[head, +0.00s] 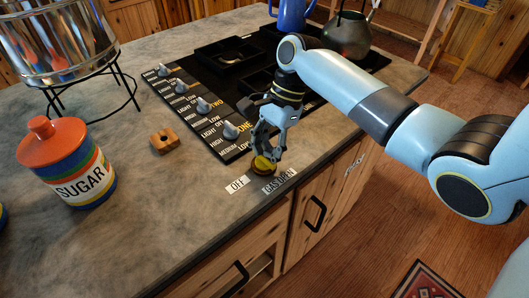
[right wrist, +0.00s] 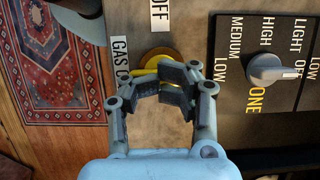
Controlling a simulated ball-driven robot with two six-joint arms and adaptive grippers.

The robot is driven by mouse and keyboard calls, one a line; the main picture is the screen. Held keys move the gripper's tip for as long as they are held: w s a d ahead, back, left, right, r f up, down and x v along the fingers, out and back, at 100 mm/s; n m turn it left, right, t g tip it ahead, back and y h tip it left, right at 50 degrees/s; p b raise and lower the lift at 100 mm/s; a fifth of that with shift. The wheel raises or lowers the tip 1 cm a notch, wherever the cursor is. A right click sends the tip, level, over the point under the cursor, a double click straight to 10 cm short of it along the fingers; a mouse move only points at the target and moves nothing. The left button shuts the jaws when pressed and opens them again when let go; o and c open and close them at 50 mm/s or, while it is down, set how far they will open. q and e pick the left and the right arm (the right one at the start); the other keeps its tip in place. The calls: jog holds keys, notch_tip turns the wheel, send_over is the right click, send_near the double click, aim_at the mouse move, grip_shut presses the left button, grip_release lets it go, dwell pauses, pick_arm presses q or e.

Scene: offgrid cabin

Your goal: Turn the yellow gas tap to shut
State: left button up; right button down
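The yellow gas tap (head: 263,166) sits on the grey counter near its front edge, with a white OFF label (head: 237,185) and a GAS ON label (head: 279,181) beside it. My right gripper (head: 267,154) reaches down onto the tap from above. My left gripper is not in view.
A black panel with several grey knobs (head: 231,130) lies just behind the tap. A blue pot (head: 290,14) and a dark kettle (head: 348,38) are at the back.

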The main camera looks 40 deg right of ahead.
jog(key=shift+r+m+t+p, duration=0.3)
jog(key=shift+m+p, duration=0.5)
jog(key=shift+p, duration=0.8)
jog(key=shift+f+m+p, duration=0.1)
jog(key=shift+m+p, duration=0.2)
jog(key=shift+p, duration=0.2)
jog(key=shift+m+t, duration=0.3)
jog(key=shift+m, duration=0.1)
jog(key=shift+f, duration=0.15)
jog(key=shift+s+m+t, duration=0.1)
jog(key=shift+m+t, duration=0.3)
jog(key=shift+m, duration=0.7)
jog(key=shift+m+t+h, duration=0.3)
jog(key=shift+m, duration=0.5)
